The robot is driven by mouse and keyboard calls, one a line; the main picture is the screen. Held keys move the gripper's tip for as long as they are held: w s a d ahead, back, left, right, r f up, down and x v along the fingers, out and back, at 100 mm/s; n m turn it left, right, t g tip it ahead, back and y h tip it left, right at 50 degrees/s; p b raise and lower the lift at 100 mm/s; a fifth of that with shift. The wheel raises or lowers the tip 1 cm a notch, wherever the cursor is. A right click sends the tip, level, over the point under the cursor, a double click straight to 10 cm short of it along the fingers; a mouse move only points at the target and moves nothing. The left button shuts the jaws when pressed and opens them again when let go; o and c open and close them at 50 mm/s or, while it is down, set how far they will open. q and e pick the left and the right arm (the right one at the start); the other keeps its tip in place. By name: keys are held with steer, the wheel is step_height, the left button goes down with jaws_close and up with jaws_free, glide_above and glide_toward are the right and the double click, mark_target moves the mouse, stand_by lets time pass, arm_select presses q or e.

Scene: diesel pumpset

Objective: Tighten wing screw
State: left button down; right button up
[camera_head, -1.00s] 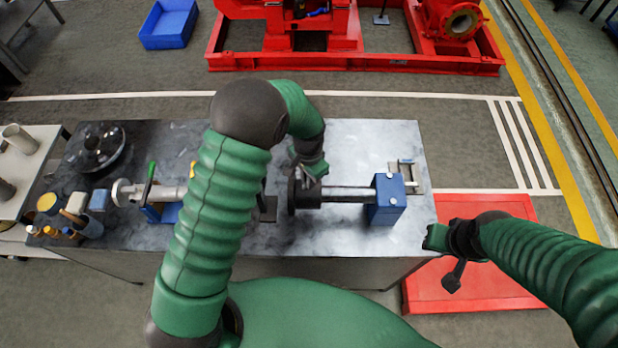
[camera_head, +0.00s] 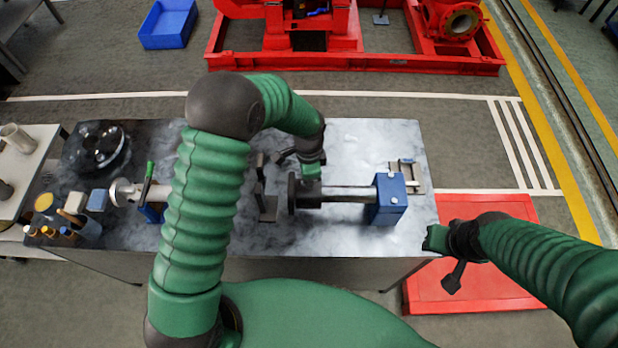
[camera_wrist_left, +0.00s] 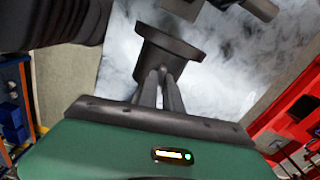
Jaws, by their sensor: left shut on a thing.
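My left gripper (camera_head: 310,178) is over the bench, at the shaft (camera_head: 345,194) beside its dark round flange (camera_head: 294,192). In the left wrist view the two dark fingers (camera_wrist_left: 163,80) are close together, with their tips at the dark flange (camera_wrist_left: 168,43). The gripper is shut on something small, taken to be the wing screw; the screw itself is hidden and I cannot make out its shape. The shaft runs right into a blue block (camera_head: 387,200). My right gripper (camera_head: 432,240) hangs empty off the bench's right end; its jaw opening is unclear.
A dark bracket (camera_head: 266,205) stands left of the flange. A green-handled fixture (camera_head: 150,180), a black wheel (camera_head: 97,148) and small bottles (camera_head: 68,233) fill the left end of the bench.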

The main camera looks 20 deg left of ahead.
arm_select(q)
steer(key=shift+w+r+m, duration=0.2)
steer(key=shift+w+m, duration=0.05)
steer(key=shift+m, duration=0.35)
steer(key=c, duration=1.6)
jaws_free()
steer(key=shift+c, duration=0.2)
steer(key=shift+o, duration=0.6)
steer(key=shift+s+f, duration=0.1)
steer(key=shift+f, duration=0.05)
step_height(320, 180, up, 17)
steer(key=b, duration=0.3)
steer(key=shift+b, duration=0.3)
steer(key=shift+f, duration=0.1)
